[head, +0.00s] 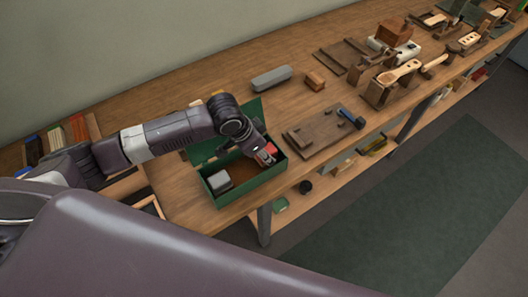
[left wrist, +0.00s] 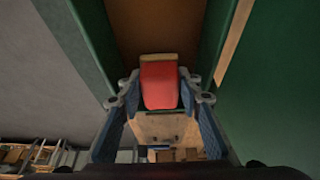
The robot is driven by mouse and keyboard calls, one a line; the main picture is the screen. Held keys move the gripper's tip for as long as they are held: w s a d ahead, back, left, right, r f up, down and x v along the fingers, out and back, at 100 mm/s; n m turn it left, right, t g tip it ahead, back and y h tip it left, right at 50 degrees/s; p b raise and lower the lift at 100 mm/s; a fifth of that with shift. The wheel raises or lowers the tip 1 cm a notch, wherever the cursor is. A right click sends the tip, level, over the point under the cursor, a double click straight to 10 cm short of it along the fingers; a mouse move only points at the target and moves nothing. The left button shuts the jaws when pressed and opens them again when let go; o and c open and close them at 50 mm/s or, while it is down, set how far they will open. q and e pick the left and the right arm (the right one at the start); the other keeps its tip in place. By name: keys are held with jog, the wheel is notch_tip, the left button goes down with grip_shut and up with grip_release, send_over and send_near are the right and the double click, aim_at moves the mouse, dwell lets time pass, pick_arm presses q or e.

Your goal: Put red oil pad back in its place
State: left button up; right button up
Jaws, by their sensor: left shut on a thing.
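The red oil pad (left wrist: 160,86) is between the fingers of my left gripper (left wrist: 160,95) in the left wrist view. The gripper is shut on it. In the head view the red pad (head: 271,150) shows at the tip of my left gripper (head: 265,156), at the right end of an open green box (head: 244,189). The left wrist view shows green walls on both sides of the pad and a brown surface beyond it. I cannot tell whether the pad touches the box floor. My right gripper is not in view.
A grey block (head: 219,181) sits in the left part of the green box. A wooden board (head: 318,137) with a blue-headed tool (head: 350,117) lies right of the box. A long grey block (head: 271,78) and a brown block (head: 315,81) lie behind on the workbench (head: 220,85).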

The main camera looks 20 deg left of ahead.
pick_arm(q)
jog(key=shift+f, duration=0.55)
jog(key=o, duration=1.1)
jog(key=shift+o, duration=1.1)
jog(key=shift+r, duration=0.1)
jog(key=shift+o, duration=0.4)
jog(key=shift+r+p, duration=0.75)
jog(key=shift+p, duration=0.05)
notch_tip(320, 180, up, 7)
jog(key=p, duration=0.8)
jog(key=shift+r, duration=0.2)
jog(key=shift+f, duration=0.1)
